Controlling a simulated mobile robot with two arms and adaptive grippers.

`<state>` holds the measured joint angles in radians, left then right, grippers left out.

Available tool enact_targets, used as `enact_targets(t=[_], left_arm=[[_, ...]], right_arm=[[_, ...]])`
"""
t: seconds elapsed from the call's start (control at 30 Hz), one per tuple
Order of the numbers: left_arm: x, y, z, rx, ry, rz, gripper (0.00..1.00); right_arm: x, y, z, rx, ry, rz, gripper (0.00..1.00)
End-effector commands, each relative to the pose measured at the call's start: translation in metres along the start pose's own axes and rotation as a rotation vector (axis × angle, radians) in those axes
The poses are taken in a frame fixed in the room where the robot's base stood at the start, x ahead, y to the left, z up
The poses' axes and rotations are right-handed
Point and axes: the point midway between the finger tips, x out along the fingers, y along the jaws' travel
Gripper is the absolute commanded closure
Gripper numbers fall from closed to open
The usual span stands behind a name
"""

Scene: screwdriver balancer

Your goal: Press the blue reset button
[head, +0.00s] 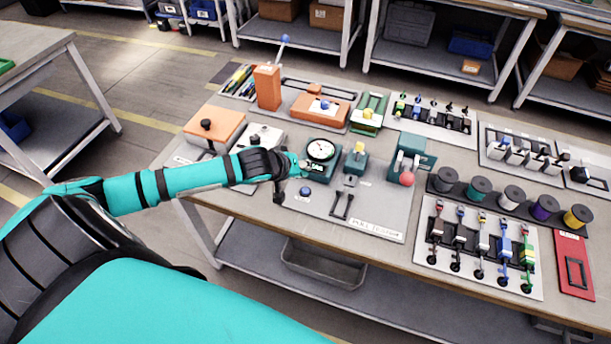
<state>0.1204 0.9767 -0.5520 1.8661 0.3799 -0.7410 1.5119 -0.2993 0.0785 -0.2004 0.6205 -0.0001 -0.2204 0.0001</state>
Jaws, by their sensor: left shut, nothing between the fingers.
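A round blue button (305,191) sits on the light grey plate, in front of the teal gauge unit (320,150) with its white dial. My left gripper (296,165) is shut and empty. It is just up and left of the blue button in the picture, beside the gauge unit, and appears apart from the button. Its exact height above the plate is hard to tell. A second blue knob (325,104) sits on the orange unit (320,112) farther back. I cannot read a reset label on either. My right gripper is not in view.
Right of the gauge stand a small teal unit with a yellow knob (359,147) and a teal press with a red ball (407,179). A black fork-shaped part (343,203) lies on the plate. An orange post with a blue-tipped lever (268,87) rises at the back left.

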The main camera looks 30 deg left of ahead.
Motion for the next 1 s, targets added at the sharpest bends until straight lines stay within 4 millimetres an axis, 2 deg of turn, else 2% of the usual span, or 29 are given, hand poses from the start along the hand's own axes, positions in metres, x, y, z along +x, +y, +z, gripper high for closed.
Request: enact_targets(t=[0.03,0.17,0.43,1.0], left_arm=[[0.010,-0.007,0.007,0.001,0.001,0.001,1.00],[0.021,-0.015,0.015,0.002,0.001,0.002,1.00],[0.035,-0.025,0.025,-0.002,0.000,0.000,1.00],[0.035,-0.025,0.025,-0.001,0.001,0.001,1.00]], right_arm=[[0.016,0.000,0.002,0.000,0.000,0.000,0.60],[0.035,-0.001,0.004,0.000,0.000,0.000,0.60],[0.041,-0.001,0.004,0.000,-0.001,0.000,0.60],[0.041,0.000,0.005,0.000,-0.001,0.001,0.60]])
